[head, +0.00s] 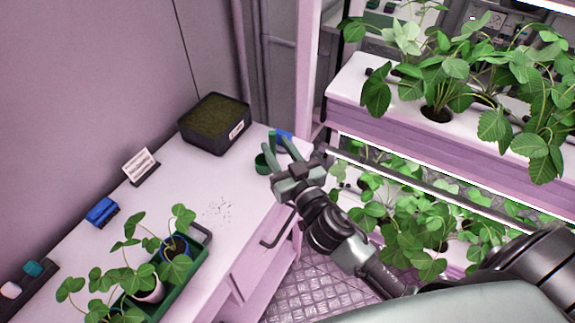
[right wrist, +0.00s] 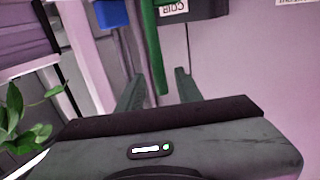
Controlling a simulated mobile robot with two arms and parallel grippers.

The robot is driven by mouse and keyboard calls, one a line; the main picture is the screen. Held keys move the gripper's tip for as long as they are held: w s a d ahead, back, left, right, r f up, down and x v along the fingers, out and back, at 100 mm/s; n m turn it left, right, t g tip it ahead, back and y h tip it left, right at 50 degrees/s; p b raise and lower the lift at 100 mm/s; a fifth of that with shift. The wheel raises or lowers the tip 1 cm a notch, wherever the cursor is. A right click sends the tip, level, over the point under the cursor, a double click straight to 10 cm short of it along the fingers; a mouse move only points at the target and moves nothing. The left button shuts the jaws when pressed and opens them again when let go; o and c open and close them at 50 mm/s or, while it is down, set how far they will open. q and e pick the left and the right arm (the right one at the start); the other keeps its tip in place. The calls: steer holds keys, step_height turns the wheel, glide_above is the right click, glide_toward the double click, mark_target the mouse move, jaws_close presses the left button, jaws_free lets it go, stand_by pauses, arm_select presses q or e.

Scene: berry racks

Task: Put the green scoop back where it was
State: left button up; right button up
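The green scoop (head: 262,163) is at the far right corner of the white table, beside my right gripper (head: 279,150). Its green handle (right wrist: 155,50) shows upright in the right wrist view. The handle end lies between the two fingers of my right gripper (right wrist: 158,88), with a gap on each side. The right gripper is open. I cannot tell whether the scoop rests on the table. A black tub of dark soil (head: 213,137) stands on the table left of the scoop; its label shows in the right wrist view (right wrist: 173,8). My left gripper is out of view.
A blue object (head: 284,134) is just behind the right gripper. The table (head: 185,195) also holds a small sign (head: 141,164), a blue item (head: 101,211) and a green tray (head: 183,276) with potted plants. Plant racks (head: 400,117) stand close on the right. Dark specks lie mid-table.

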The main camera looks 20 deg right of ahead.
steer(key=s+b, duration=0.1)
steer(key=s, duration=0.5)
steer(key=shift+s+d, duration=0.15)
steer(key=shift+d, duration=0.05)
